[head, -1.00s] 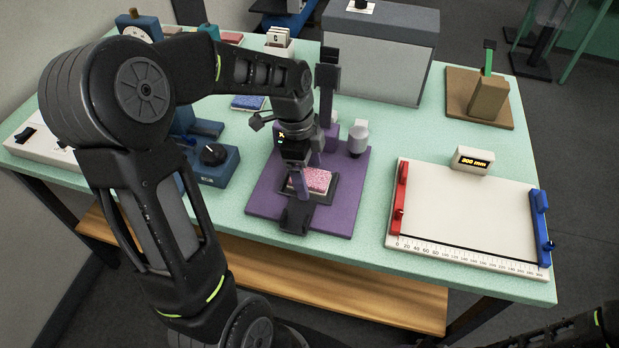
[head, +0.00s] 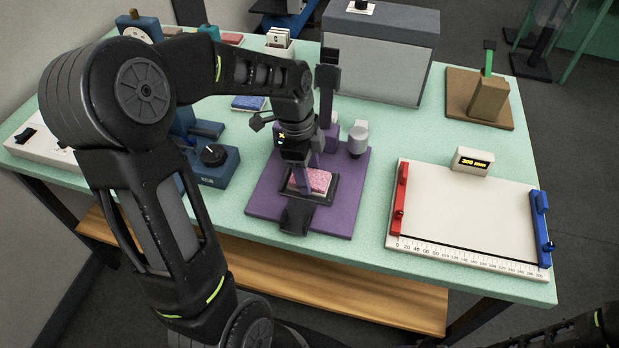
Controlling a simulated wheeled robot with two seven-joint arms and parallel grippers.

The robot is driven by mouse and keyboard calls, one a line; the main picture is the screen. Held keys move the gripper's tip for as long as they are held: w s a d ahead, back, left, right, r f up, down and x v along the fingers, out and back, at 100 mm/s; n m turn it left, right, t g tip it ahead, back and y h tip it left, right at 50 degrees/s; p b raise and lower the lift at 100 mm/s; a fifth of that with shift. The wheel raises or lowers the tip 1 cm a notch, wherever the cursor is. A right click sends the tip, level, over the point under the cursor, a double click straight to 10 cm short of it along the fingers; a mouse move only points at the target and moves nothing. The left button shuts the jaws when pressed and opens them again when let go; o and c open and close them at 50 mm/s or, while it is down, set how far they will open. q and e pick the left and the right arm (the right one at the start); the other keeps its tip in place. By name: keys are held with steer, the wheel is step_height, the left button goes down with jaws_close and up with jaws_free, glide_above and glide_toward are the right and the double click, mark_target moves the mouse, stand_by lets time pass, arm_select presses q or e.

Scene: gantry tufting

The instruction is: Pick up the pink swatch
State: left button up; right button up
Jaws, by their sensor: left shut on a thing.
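The pink swatch (head: 319,180) is a small speckled pink rectangle in a dark frame on the purple base plate (head: 343,212) of a machine near the table's middle. My left gripper (head: 298,185) comes down over the swatch from above and is shut on it at its left part. The fingers and wrist hide part of the swatch and of the machine behind it. I cannot tell whether the swatch is lifted clear of the frame. My right gripper is not in view; only a bit of dark arm shows at the lower right corner.
To the right lies a white measuring board (head: 465,215) with a red clamp (head: 399,198), a blue clamp (head: 541,222) and a display block. A grey box (head: 378,60) and a wooden block on a brown board (head: 487,97) stand behind. A blue dial device (head: 213,160) is at left.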

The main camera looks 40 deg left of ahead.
arm_select(q)
steer(key=shift+r, duration=0.1)
step_height(320, 180, up, 10)
steer(key=b, duration=0.1)
stand_by(0.4)
steer(key=shift+w, duration=0.1)
stand_by(0.4)
